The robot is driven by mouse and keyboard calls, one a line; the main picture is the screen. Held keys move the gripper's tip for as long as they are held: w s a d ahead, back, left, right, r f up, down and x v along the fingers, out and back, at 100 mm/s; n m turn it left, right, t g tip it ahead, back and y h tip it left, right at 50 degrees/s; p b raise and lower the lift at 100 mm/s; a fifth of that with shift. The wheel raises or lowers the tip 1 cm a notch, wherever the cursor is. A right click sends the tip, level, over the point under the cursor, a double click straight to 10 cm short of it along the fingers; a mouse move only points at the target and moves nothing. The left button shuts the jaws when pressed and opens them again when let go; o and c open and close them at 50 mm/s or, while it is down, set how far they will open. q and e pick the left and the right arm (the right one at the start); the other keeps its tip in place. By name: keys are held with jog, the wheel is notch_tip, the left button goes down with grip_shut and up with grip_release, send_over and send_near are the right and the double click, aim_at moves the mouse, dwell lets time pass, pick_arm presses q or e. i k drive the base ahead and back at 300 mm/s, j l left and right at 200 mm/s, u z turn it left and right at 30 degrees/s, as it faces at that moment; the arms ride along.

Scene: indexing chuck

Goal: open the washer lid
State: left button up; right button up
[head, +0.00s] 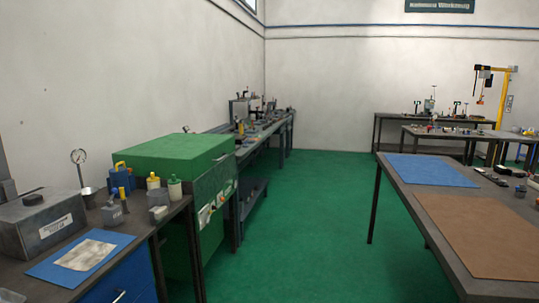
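A green cabinet-like machine (205,200) stands between the benches at left, with a small control panel (207,212) of buttons on its side. Its flat green top (183,150) looks shut. A grey box (42,222) with a white label and a dark knob on its top (33,198) sits on the near left bench; its top also looks shut. The label is too small to read, so I cannot tell for certain which of the two is the washer. Neither of my grippers is in view.
The near left bench (150,225) also holds a blue mat (112,257) with a paper, a dial gauge (79,160) and bottles. A table (450,263) with blue and brown mats stands at right. Green floor (300,240) between them is clear.

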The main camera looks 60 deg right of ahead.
aim_at(187, 156)
jog(key=z, duration=1.6)
jog(key=i, duration=0.3)
jog(key=l, duration=0.1)
